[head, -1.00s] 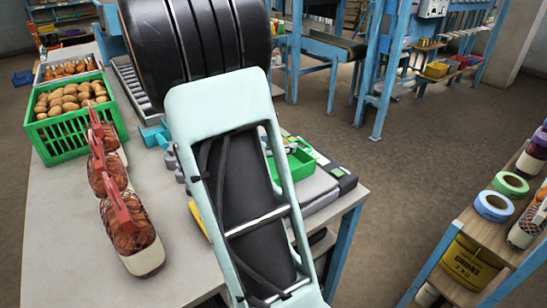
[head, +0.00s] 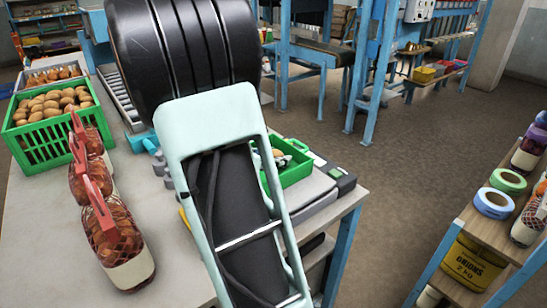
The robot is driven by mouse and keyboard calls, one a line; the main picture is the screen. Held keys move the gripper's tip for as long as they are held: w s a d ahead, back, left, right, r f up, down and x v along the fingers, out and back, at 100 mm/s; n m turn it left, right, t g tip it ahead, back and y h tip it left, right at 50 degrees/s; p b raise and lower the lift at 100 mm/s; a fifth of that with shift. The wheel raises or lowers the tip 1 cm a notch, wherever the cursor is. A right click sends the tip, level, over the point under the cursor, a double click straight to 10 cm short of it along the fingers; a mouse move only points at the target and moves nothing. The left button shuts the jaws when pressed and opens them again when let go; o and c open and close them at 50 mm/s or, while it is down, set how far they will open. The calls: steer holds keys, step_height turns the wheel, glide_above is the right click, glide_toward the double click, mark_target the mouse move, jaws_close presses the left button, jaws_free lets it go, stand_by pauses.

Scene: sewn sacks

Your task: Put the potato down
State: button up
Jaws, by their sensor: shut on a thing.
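A small green tray (head: 297,172) sits on the scale to the right of my arm. My gripper (head: 280,158) shows only in small part, as pale and dark shapes past the edge of my arm, at the tray's left side. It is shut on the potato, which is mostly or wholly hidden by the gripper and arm. I cannot tell whether the potato touches the tray. More potatoes fill a green crate (head: 38,143) at the back left of the table.
Several netted bags (head: 123,250) with red tops stand in a row along the left of the table (head: 60,270). A grey scale (head: 318,195) lies under the tray. A wooden shelf (head: 475,222) with tape rolls and an onions sack (head: 468,270) stands at right. Open floor lies between.

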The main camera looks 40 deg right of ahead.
steer(key=o, duration=1.2)
steer(key=shift+f, duration=0.15)
steer(key=shift+r, duration=0.3)
steer(key=p+v, duration=0.1)
steer(key=v, duration=1.1)
steer(key=shift+f, duration=0.15)
steer(key=shift+w, duration=0.1)
